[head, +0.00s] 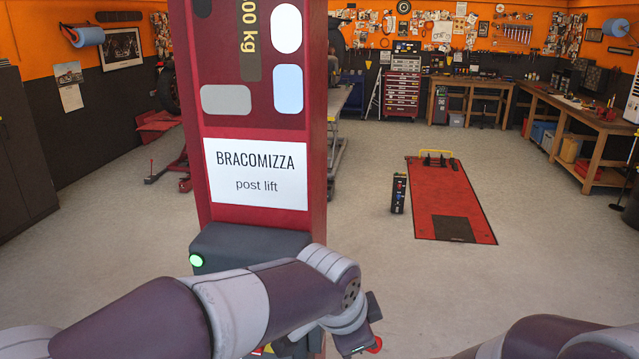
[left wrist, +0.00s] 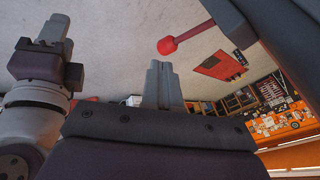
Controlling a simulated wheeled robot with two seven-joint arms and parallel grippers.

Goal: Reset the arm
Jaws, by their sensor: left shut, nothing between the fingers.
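The red post lift (head: 315,130) stands upright in front of me, with a white "BRACOMIZZA post lift" label. A dark control box with a green light (head: 196,260) is on its front, partly hidden behind my left arm. A lever with a red knob (left wrist: 168,45) juts out in the left wrist view. A red round part (head: 375,345) also shows beside my left wrist in the head view. My left gripper (left wrist: 163,66) is shut and empty, its tips just below the knob in the picture and seemingly apart from it. My right gripper (left wrist: 53,27) shows at the left; its jaw state is unclear.
A red floor mat (head: 450,195) with a yellow bar lies on the right, beside a small dark box (head: 398,193). Workbenches (head: 590,125) and a red tool chest (head: 403,90) line the back and right.

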